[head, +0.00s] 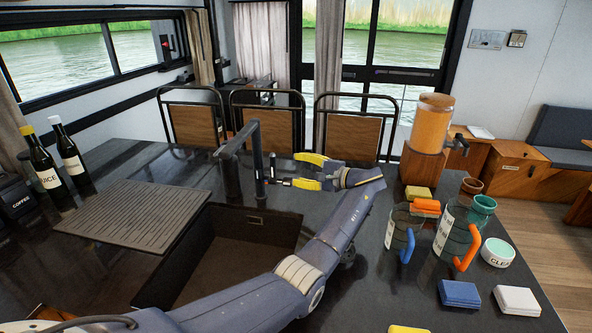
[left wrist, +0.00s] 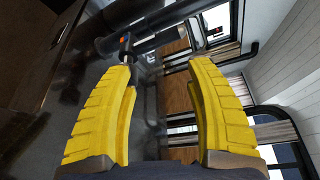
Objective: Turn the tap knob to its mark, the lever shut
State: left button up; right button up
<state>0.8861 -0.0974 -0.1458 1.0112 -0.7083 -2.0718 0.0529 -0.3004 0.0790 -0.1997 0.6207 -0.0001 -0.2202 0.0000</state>
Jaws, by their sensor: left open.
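The black tap (head: 229,175) stands behind the sink, with its spout reaching up and forward. The dark tap pipe (left wrist: 180,20) crosses beyond the fingertips there, and a small part with an orange mark (left wrist: 123,39) sits just past the left fingertip. I cannot tell whether they touch. My right gripper is not in view.
The sink (head: 235,250) lies below my arm, with a ribbed drainboard (head: 150,213) to its left. Two bottles (head: 45,170) stand at the left. A drink dispenser (head: 432,125), jugs (head: 455,232), sponges (head: 460,294) and a bowl (head: 497,252) crowd the right side.

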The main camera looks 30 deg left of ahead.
pick_arm(q)
jog(key=d+r, duration=0.4)
jog(key=d, duration=1)
jog(key=shift+s, duration=0.2)
dwell(1.1)
jog(key=shift+d, duration=0.1)
dwell(0.4)
